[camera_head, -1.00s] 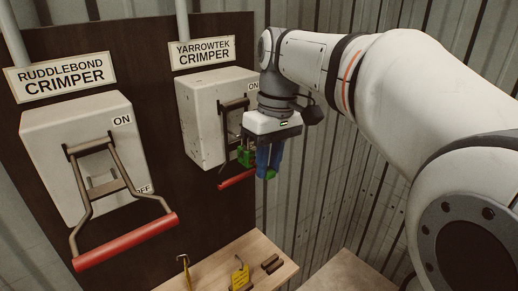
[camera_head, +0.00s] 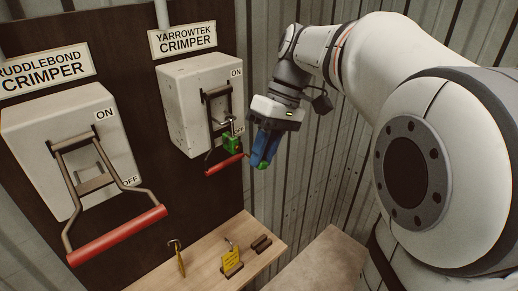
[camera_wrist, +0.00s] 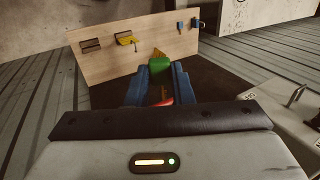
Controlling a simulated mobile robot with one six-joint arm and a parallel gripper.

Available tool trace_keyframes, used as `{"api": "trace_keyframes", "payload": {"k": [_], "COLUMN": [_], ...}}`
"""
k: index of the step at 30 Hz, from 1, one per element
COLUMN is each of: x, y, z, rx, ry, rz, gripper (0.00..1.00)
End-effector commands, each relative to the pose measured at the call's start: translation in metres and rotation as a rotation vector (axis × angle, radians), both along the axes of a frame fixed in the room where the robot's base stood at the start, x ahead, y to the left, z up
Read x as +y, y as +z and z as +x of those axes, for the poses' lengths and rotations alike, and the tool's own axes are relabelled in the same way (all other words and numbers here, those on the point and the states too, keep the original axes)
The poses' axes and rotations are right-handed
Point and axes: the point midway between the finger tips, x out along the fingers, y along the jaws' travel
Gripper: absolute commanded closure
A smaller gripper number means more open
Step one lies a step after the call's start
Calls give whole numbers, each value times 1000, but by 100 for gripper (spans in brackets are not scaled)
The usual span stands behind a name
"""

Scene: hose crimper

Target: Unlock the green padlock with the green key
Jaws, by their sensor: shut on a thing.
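The green padlock (camera_head: 230,143) hangs at the lever of the Yarrowtek crimper (camera_head: 195,108), above its red handle (camera_head: 224,164). Its shackle looks closed, but it is too small to be sure. My gripper (camera_head: 262,158) has blue fingers and is just right of the padlock, with a visible gap between them. It is shut on the green key (camera_wrist: 159,66), whose green head shows between the fingers in the wrist view, with a brassy part beyond it. In the head view only a bit of green shows at the fingertips.
The Ruddlebond crimper (camera_head: 72,150) with its large red handle (camera_head: 117,236) is at the left. A wooden shelf (camera_head: 205,260) below holds a yellow tagged item (camera_head: 232,262), another yellow item (camera_head: 179,258) and dark holders. A corrugated wall is behind my arm.

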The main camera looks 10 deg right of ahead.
Motion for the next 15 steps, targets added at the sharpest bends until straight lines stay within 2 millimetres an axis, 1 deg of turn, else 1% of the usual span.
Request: {"api": "trace_keyframes", "payload": {"k": [15], "x": [-13], "y": [0], "z": [-20], "rx": [1], "ry": [0], "rz": [-2], "gripper": [100]}}
